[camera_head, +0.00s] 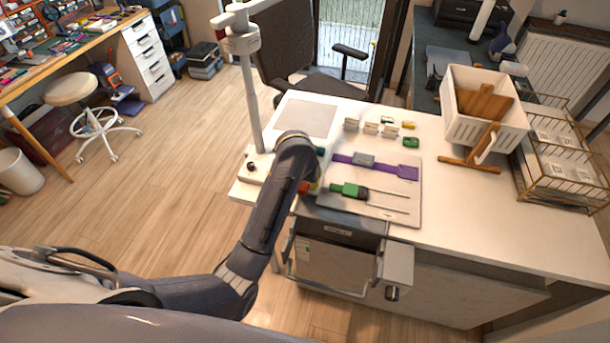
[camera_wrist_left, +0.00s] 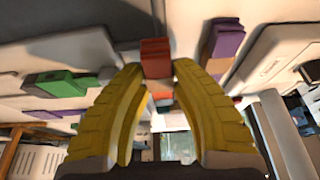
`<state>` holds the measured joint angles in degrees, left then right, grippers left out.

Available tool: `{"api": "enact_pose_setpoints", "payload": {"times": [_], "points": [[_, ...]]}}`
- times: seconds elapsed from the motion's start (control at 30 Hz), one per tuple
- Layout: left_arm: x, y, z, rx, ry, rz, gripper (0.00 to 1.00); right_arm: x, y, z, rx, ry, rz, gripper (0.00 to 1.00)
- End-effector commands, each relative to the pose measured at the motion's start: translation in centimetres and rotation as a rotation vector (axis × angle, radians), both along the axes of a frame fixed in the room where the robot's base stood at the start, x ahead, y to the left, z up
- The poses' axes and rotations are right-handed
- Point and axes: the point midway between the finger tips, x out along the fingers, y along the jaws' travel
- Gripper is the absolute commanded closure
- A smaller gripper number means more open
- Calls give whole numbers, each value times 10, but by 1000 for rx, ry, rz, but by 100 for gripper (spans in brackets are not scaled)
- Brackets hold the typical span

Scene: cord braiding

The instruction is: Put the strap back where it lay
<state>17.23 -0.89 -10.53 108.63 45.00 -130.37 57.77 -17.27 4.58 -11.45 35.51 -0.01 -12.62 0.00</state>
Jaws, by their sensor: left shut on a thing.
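My left gripper (camera_head: 311,186) is over the left edge of the pale mat (camera_head: 412,205) on the counter, partly hidden by its own wrist. In the left wrist view its yellow fingers (camera_wrist_left: 158,75) are shut on a red piece (camera_wrist_left: 155,52); I cannot tell how far this piece extends. A purple strap (camera_head: 407,171) with a grey block (camera_head: 363,159) lies across the mat. A green block (camera_head: 348,190) with thin pale cords lies nearer the front. The green block also shows in the left wrist view (camera_wrist_left: 62,84). My right gripper is not in view.
A white basket (camera_head: 470,125) with wooden pieces and a gold wire rack (camera_head: 560,190) stand at the right. Small pale blocks (camera_head: 370,127) stand behind the mat. A white post (camera_head: 250,95) rises at the left. The counter right of the mat is clear.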

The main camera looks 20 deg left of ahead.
Motion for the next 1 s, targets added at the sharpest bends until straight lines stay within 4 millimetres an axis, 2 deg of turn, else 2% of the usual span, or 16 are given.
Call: {"api": "enact_pose_setpoints", "payload": {"times": [0.77, 0.8, 0.93, 1.0], "points": [[0, 0, -14, 0, 0, 1, 100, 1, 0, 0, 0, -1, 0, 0], [0, 1, -15, 0, 0, 1, 71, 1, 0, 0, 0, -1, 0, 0], [0, 0, -14, 0, 0, 0, 56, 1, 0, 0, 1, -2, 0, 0], [0, 0, -14, 0, 0, 0, 53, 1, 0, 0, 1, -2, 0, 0]]}}
